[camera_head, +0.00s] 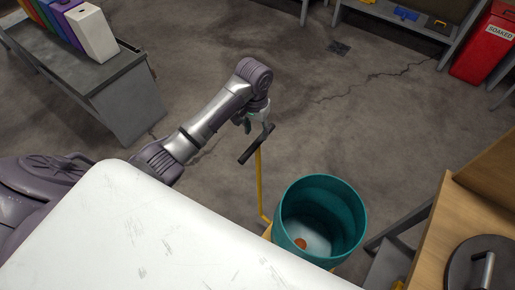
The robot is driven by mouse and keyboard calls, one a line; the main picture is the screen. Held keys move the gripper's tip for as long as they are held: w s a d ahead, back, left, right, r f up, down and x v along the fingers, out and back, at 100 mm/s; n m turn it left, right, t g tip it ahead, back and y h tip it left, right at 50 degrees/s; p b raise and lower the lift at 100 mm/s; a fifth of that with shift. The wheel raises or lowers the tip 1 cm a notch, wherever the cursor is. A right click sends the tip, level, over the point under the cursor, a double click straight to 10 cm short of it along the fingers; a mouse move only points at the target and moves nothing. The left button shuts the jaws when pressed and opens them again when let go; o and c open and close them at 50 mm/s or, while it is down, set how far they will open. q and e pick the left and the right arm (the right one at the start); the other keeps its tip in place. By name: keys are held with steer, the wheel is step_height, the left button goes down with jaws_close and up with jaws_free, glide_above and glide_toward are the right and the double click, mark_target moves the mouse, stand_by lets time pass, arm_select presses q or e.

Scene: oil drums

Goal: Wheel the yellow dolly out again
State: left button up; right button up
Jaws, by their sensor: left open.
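The yellow dolly shows as a thin upright yellow handle post (259,186) with a dark crossbar grip (257,144) at its top. A small piece of its yellow base shows beside the teal drum (322,199), and the rest is hidden. The drum is open at the top, with something small and orange-brown inside at the bottom. My left gripper (254,122) is open, pointing down right at the crossbar. I cannot tell whether its fingers touch the bar. My right gripper is not in view.
A wooden bench (462,215) with a dark round lid stands at the right, close to the drum. A grey cabinet (125,95) with coloured binders is at the upper left. A red bin (487,45) marked SOAKED is at the upper right. The cracked floor (330,110) between is clear.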

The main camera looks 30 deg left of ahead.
mark_target(257, 149)
arm_select(q)
steer(key=f, duration=1)
steer(key=shift+d+f, duration=0.2)
steer(key=shift+f, duration=0.15)
jaws_close()
